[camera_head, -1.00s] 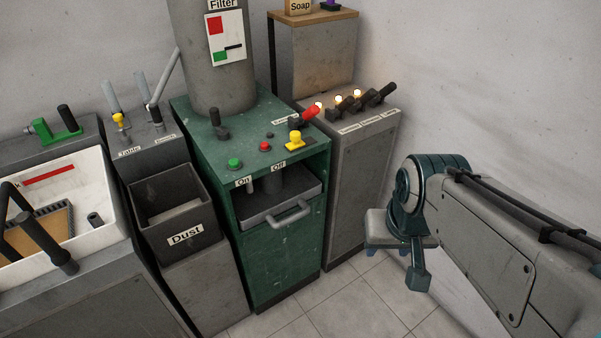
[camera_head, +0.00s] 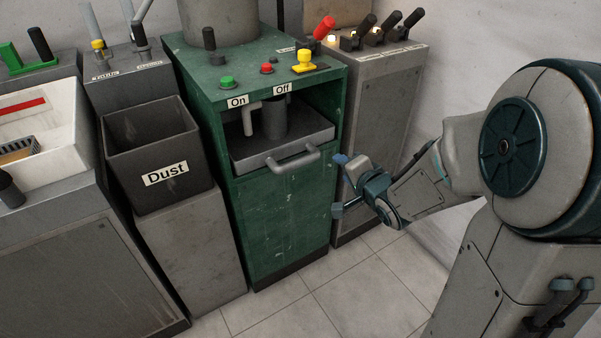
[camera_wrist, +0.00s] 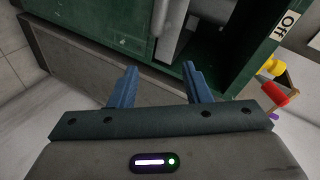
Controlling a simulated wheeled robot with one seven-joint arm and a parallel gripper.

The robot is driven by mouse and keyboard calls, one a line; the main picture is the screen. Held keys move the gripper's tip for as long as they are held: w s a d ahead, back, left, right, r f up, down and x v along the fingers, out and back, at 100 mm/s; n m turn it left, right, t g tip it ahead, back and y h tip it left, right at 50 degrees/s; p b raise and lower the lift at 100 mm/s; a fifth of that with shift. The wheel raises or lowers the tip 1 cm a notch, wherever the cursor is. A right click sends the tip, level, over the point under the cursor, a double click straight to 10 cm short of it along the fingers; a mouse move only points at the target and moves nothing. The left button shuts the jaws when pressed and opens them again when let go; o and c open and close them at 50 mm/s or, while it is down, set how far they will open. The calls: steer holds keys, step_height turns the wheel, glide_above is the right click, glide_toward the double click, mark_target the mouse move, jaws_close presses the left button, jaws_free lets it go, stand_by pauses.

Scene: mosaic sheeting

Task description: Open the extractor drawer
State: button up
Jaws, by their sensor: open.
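The extractor is a green cabinet (camera_head: 275,225) with a grey drawer (camera_head: 255,148) in its upper opening. The drawer has a pale bar handle (camera_head: 292,158) on its front and sits within the opening, with a dark cylinder above it. My gripper (camera_head: 338,184) is just right of the cabinet's front right edge, apart from the handle. In the wrist view, my gripper (camera_wrist: 160,88) is open and empty, its two blue fingers spread in front of the cabinet's green edge (camera_wrist: 205,72). Part of the grey drawer (camera_wrist: 172,30) shows beyond; which part is hard to tell.
On the cabinet top are a green On button (camera_head: 226,82), a red Off button (camera_head: 267,69) and a yellow switch (camera_head: 304,61). A dark Dust bin (camera_head: 150,150) stands left. A grey cabinet with levers (camera_head: 385,90) stands right. The tiled floor (camera_head: 320,300) in front is clear.

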mark_target(302, 165)
steer(key=w+a+f+y+b, duration=0.1)
steer(key=w+a+f+b, duration=0.1)
steer(key=w+a, duration=0.1)
steer(key=w+a+f+m+y+b, duration=0.1)
steer(key=w+a+f+b, duration=0.1)
steer(key=w+a+f, duration=0.1)
steer(key=w+a+f+y+b, duration=0.1)
steer(key=w+a+f+b, duration=0.1)
steer(key=w+a+b, duration=0.1)
steer(key=shift+w+a+f+m+t+y, duration=0.2)
steer(key=shift+w+a, duration=0.1)
steer(key=shift+a, duration=0.1)
steer(key=shift+w+a+f+m+t+y, duration=0.1)
steer(key=shift+w+a+m, duration=0.15)
steer(key=shift+a, duration=0.1)
steer(key=shift+w+a, duration=0.4)
steer(key=shift+w, duration=0.2)
jaws_close()
